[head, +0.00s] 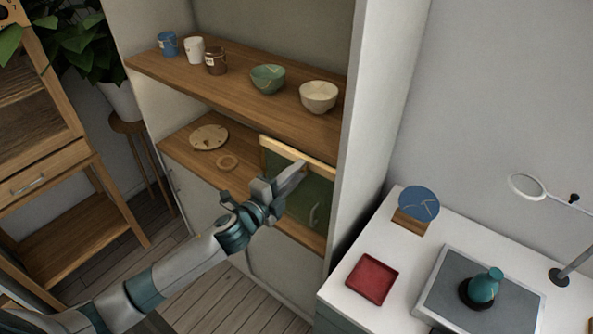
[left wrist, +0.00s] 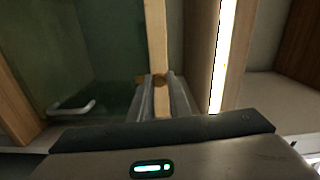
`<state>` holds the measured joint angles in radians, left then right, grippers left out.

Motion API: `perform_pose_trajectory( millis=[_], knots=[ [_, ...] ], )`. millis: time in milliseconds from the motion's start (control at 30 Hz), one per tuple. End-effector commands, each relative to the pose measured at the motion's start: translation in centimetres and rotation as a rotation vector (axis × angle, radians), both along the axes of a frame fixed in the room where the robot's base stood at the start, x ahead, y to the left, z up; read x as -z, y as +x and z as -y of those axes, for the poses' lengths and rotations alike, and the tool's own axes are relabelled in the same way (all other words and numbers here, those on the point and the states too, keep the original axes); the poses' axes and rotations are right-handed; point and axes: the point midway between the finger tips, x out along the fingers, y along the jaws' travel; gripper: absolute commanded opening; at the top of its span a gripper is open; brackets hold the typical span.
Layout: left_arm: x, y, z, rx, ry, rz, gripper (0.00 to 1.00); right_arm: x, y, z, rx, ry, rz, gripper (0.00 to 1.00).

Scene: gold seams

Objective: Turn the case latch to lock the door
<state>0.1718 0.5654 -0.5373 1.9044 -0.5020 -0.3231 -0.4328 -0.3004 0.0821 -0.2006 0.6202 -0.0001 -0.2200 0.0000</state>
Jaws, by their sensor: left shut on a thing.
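The small case (head: 300,153) stands on the lower shelf of the white cabinet, with a light wooden frame and a green door (head: 316,191). The door's pale handle shows in the left wrist view (left wrist: 72,108). My left gripper (head: 290,181) is at the case's front, partly covering it. In the left wrist view its two fingers (left wrist: 160,96) are closed around the small brass-brown latch (left wrist: 160,78) on the wooden frame strip (left wrist: 157,40). The latch is mostly hidden by the fingers, so its exact angle is unclear. My right gripper is out of view.
Cups and bowls stand on the shelf (head: 235,88) above. The cabinet's side wall (head: 362,130) is close on the right. A white desk (head: 340,298) stands beyond it.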

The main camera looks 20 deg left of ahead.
Motion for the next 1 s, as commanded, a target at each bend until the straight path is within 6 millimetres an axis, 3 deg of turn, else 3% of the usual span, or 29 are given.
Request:
perform_pose_trajectory(
  millis=[667, 700, 767, 1000],
  knots=[
    [0.11, -0.05, 0.07, 0.001, 0.090, 0.031, 0.00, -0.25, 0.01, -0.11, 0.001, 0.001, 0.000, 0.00],
    [0.12, -0.05, 0.07, 0.001, 0.090, 0.031, 0.19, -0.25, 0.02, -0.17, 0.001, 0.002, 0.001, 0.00],
    [0.11, -0.05, 0.07, 0.001, 0.090, 0.031, 0.34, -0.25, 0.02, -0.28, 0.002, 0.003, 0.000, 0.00],
    [0.07, -0.02, 0.04, 0.000, 0.089, 0.031, 0.36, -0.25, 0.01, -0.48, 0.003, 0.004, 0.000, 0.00]
  ],
)
